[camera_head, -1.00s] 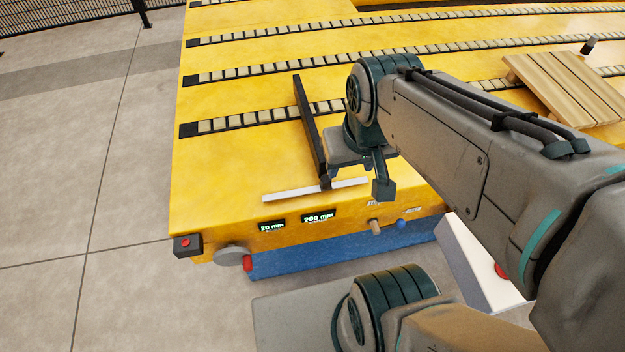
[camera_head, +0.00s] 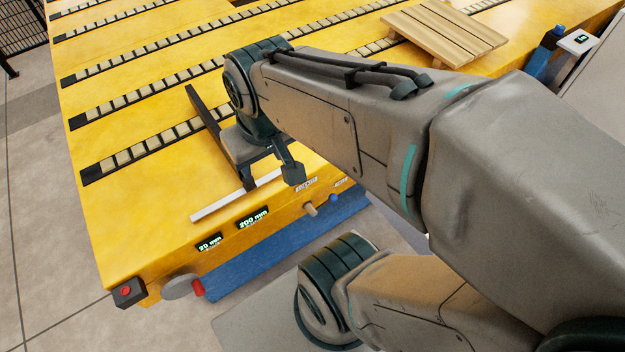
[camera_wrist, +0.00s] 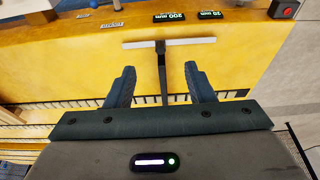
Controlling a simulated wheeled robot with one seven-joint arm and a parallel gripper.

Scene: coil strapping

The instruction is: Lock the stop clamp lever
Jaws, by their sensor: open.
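My gripper (camera_wrist: 159,68) is open and empty, pointing down over the front left of the yellow table; in the head view my wrist mostly hides it. A black stop bar (camera_head: 204,113) stands just left of my wrist; in the wrist view this bar (camera_wrist: 161,50) shows between the spread fingers, and I cannot tell the height gap. A tan lever or knob (camera_head: 309,210) sticks out of the table's front face beside a blue knob (camera_head: 333,198), right of my gripper.
A white strip (camera_head: 213,207) lies along the front edge above displays reading 20 mm (camera_head: 209,242) and 200 mm (camera_head: 252,218). A red-button box (camera_head: 128,292) sits at the front left corner. A wooden pallet (camera_head: 440,28) lies on the table. Roller rows (camera_head: 150,152) cross it.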

